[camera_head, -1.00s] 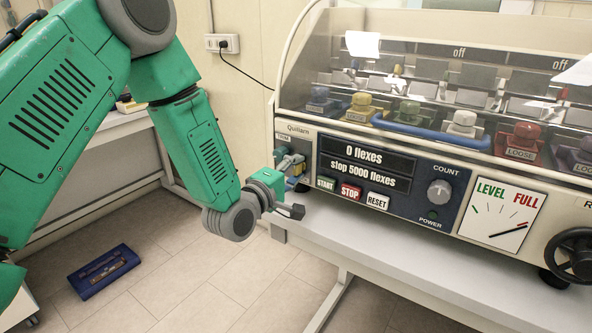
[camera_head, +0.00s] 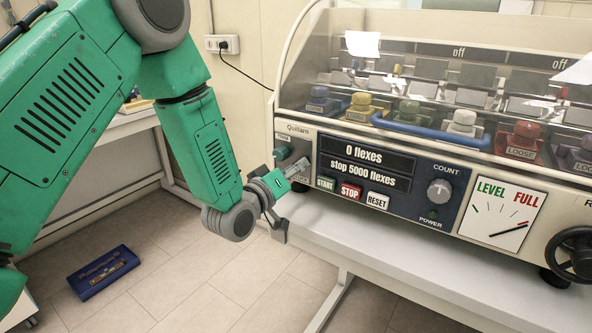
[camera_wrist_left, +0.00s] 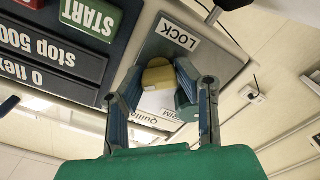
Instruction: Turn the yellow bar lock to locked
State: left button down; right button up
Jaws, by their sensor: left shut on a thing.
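In the left wrist view the yellow bar lock (camera_wrist_left: 158,76) sits on the machine's front panel by a white LOCK label (camera_wrist_left: 178,35). My left gripper (camera_wrist_left: 160,88) has a finger on each side of it and is shut on it. The bar's exact angle is hard to tell. In the head view my left gripper (camera_head: 296,172) reaches the panel's left end, left of the START button (camera_head: 325,183), and hides the bar lock. My right gripper is not in view.
A green knob (camera_wrist_left: 186,106) sits close beside the yellow bar. STOP (camera_head: 350,191) and RESET (camera_head: 377,200) buttons and the COUNT dial (camera_head: 439,191) are to the right. Coloured clamps, including a yellow one (camera_head: 361,106), stand above. The bench top (camera_head: 380,246) in front is clear.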

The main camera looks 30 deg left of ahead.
pick_arm(q)
jog(key=m, duration=0.2)
jog(key=f+m, duration=0.1)
jog(key=m, duration=0.1)
jog(key=shift+s+m, duration=0.2)
jog(key=shift+m, duration=0.1)
jog(key=shift+m+b, duration=0.35)
jog(key=shift+m, duration=1.25)
jog(key=shift+r, duration=0.1)
jog(key=c, duration=1.3)
grip_release()
jog(key=shift+c, duration=0.2)
jog(key=shift+o, duration=0.7)
jog(key=shift+w, duration=0.1)
jog(key=shift+r, duration=0.1)
jog(key=shift+r, duration=0.1)
